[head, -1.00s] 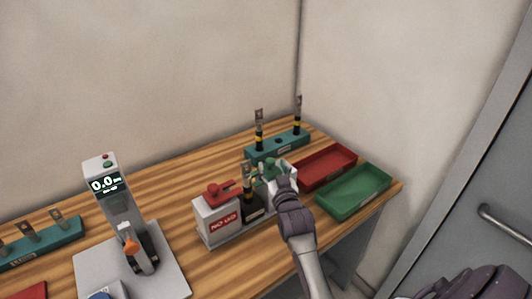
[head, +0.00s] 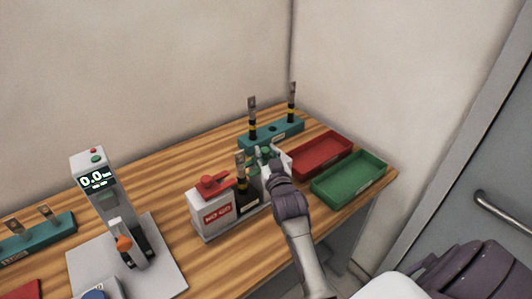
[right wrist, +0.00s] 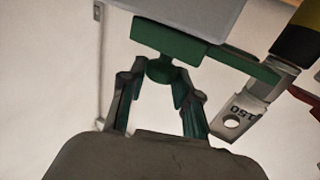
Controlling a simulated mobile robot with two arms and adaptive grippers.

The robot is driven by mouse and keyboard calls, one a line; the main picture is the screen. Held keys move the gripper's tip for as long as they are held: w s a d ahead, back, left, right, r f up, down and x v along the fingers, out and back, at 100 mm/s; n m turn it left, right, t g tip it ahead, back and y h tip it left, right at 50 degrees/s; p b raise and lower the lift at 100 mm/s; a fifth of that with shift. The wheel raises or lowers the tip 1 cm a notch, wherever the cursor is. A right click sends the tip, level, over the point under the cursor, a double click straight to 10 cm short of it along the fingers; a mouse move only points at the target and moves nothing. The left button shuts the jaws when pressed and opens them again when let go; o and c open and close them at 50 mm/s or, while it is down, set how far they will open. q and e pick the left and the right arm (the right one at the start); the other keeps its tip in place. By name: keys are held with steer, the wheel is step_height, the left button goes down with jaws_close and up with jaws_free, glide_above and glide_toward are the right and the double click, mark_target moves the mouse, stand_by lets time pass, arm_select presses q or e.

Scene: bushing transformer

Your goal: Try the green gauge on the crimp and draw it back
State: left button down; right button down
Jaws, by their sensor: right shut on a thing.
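The green gauge (head: 263,152) is in my right gripper (head: 268,160). In the right wrist view my right gripper (right wrist: 160,82) is shut on the gauge's round knob, and the green gauge (right wrist: 165,40) has a flat arm reaching right to the crimp (right wrist: 270,80). Whether they touch I cannot tell. The crimp's lug (right wrist: 248,112) is marked 150 and has a hole. In the head view the lug (head: 240,162) stands upright in a black holder (head: 247,199), just left of the gripper. My left gripper is not in view.
A red gauge (head: 213,184) sits on a white NO GO block (head: 212,212). A teal rack (head: 272,138) with two upright lugs stands behind. Red (head: 320,153) and green (head: 350,180) trays lie right. A tester with a display (head: 97,180) stands left.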

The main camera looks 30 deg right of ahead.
steer(key=shift+d, duration=0.1)
steer(key=c, duration=1.3)
jaws_free()
steer(key=o, duration=0.5)
steer(key=shift+w+f, duration=0.15)
steer(key=shift+w, duration=0.05)
steer(key=shift+c, duration=0.2)
steer(key=v, duration=1.2)
